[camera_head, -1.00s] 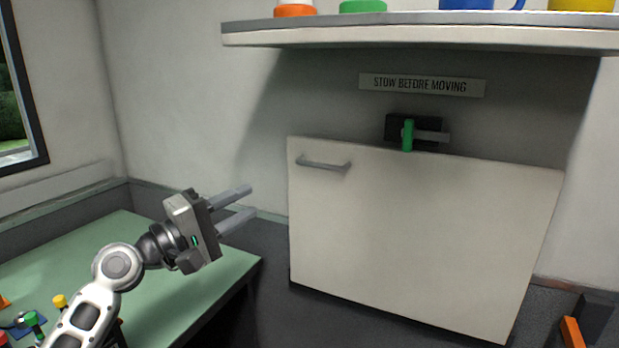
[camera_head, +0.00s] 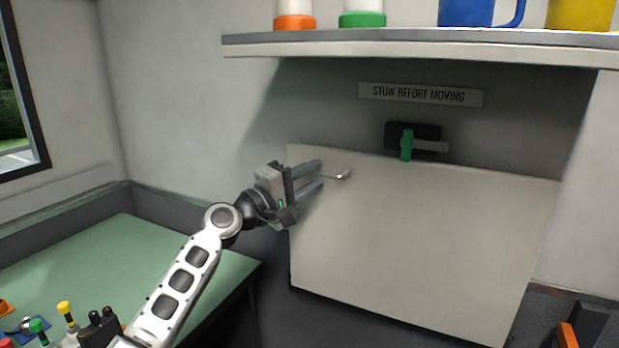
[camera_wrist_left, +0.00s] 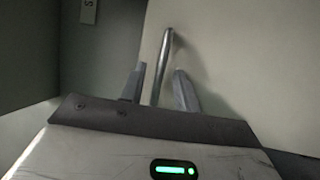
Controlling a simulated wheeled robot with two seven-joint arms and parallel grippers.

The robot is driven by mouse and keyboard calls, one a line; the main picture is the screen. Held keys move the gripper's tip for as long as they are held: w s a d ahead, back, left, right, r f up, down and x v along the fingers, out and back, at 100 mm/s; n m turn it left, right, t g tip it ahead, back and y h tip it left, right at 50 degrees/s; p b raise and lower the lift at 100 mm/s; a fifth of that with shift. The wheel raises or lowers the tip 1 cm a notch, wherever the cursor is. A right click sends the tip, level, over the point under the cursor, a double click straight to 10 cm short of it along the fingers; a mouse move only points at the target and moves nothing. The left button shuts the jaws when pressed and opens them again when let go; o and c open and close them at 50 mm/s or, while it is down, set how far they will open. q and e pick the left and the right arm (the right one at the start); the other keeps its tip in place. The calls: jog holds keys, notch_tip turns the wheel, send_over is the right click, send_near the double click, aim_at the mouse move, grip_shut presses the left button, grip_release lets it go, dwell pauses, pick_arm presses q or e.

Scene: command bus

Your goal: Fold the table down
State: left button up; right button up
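The folding table is a pale flat panel (camera_head: 425,240) standing upright against the wall, under a shelf. Its metal handle (camera_head: 341,176) is at the panel's upper left and partly hidden by my gripper in the head view. A green latch lever (camera_head: 407,146) stands upright on a black mount at the panel's top edge. My left gripper (camera_head: 320,174) is open at the handle. In the left wrist view the handle bar (camera_wrist_left: 162,66) shows between the two spread fingers (camera_wrist_left: 159,88), with gaps on both sides. My right gripper is not in view.
A shelf (camera_head: 420,49) with mugs and containers overhangs the panel. A green worktop (camera_head: 130,265) with small coloured items at its near end lies to the left. A dark and orange object (camera_head: 580,325) is at the lower right. A "STOW BEFORE MOVING" sign (camera_head: 421,94) is above the latch.

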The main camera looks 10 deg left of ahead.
pick_arm(q)
grip_shut()
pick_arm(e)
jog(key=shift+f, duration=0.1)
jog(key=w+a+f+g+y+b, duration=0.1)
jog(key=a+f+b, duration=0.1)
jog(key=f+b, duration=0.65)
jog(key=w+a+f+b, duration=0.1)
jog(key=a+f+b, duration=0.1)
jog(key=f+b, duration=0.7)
pick_arm(q)
jog(key=s+a+f+m+t+h+b, duration=0.1)
jog(key=s+a+f+m+h+b, duration=0.1)
jog(key=s+f+b, duration=0.3)
jog(key=s+a+f+m+t+h+b, duration=0.1)
jog(key=s+a+f+m+h+b, duration=0.2)
jog(key=s+b, duration=0.4)
jog(key=shift+s+a+f+h+b, duration=0.35)
jog(key=shift+s+f+h, duration=0.6)
jog(key=shift+s, duration=1.8)
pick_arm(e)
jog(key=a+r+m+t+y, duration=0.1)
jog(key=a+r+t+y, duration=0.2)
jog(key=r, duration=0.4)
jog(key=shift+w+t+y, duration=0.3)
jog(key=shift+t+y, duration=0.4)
